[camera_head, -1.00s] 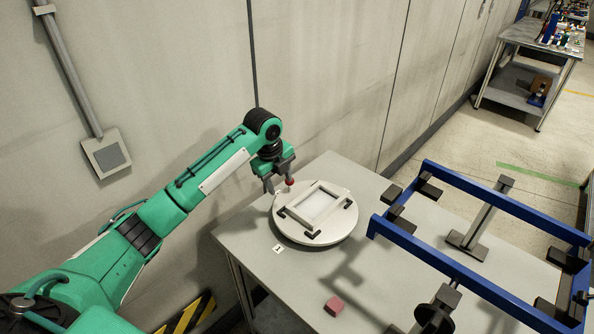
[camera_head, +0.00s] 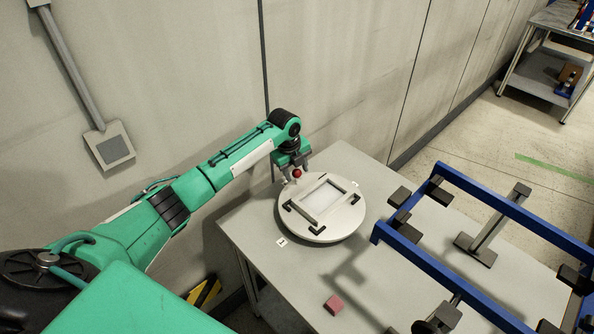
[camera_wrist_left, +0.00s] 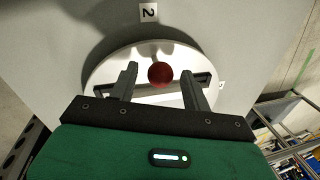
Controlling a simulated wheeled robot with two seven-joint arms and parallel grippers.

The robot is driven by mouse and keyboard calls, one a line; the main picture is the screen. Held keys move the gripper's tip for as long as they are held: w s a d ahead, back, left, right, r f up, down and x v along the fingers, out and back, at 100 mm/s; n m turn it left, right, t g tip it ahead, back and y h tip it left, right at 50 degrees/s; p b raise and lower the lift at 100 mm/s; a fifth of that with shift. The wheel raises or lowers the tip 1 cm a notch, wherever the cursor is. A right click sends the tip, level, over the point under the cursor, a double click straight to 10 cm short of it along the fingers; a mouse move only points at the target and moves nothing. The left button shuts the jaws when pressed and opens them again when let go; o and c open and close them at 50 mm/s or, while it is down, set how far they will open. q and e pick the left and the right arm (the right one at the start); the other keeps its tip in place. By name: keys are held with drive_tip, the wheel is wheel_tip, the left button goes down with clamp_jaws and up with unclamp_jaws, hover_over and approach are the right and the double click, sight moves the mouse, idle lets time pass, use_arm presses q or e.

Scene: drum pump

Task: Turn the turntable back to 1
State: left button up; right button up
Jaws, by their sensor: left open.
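The round white turntable (camera_head: 321,226) sits on the grey table, with a rectangular frame fixture (camera_head: 318,199) on top. A red ball knob (camera_head: 297,173) stands at its far left edge. My left gripper (camera_head: 294,176) is at that knob, pointing down. In the left wrist view the open fingers (camera_wrist_left: 162,82) stand either side of the red knob (camera_wrist_left: 160,73), with gaps visible. A small label (camera_head: 282,241) lies at the turntable's near left. My right gripper is not in view.
A blue frame with black blocks (camera_head: 480,200) stands on the right of the table. A small pink block (camera_head: 334,304) lies near the front. The wall (camera_head: 340,70) runs close behind the table. Bare table lies between turntable and pink block.

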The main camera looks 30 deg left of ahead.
use_arm(q)
drive_tip(key=shift+d+f, duration=0.1)
drive_tip(key=shift+f, duration=0.45)
drive_tip(key=shift+w+f, duration=0.1)
drive_tip(key=shift+f, duration=0.35)
drive_tip(key=shift+c, duration=0.2)
clamp_jaws()
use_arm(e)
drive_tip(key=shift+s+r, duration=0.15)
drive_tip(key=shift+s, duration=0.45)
